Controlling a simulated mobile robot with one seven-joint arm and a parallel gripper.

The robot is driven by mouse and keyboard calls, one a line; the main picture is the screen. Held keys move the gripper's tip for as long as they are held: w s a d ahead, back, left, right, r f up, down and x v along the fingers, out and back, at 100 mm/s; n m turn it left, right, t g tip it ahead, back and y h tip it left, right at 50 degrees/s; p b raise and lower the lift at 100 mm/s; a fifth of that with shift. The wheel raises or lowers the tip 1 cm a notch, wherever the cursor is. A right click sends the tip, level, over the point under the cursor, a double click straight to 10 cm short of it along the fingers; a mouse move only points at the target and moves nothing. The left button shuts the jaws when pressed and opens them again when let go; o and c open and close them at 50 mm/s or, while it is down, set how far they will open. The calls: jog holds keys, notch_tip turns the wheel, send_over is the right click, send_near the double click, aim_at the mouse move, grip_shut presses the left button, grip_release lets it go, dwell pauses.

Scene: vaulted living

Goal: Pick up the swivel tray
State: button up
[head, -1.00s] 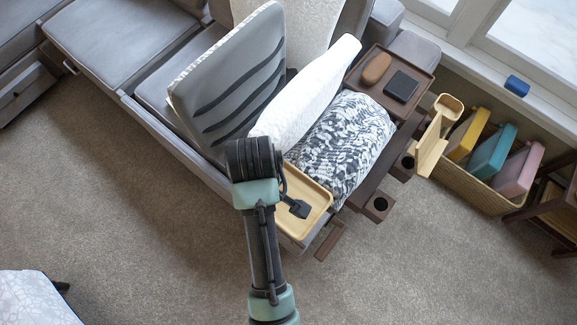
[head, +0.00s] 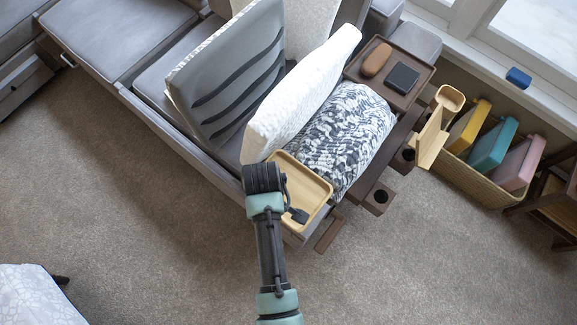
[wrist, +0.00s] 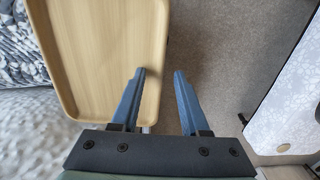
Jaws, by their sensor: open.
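The swivel tray, a light wooden rectangular tray with a raised rim (head: 312,178), sits at the near end of the sofa beside the patterned cushion. My arm hides part of its left side in the head view. In the wrist view the tray (wrist: 105,50) fills the left-centre. My gripper (wrist: 159,72) is open and empty. Its left finger overlaps the tray near the right rim, and its right finger is over the carpet, so the rim lies between them in the picture. Contact cannot be told. In the head view my gripper (head: 297,215) is at the tray's near side.
A black-and-white cushion (head: 345,135) and a white pillow (head: 300,95) lie close behind the tray. A dark tray (head: 418,63) holds a brown and a black item. A basket (head: 475,180) with coloured boxes stands right. Carpet (head: 170,230) is open at the left.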

dwell(0.4)
grip_shut()
dwell(1.3)
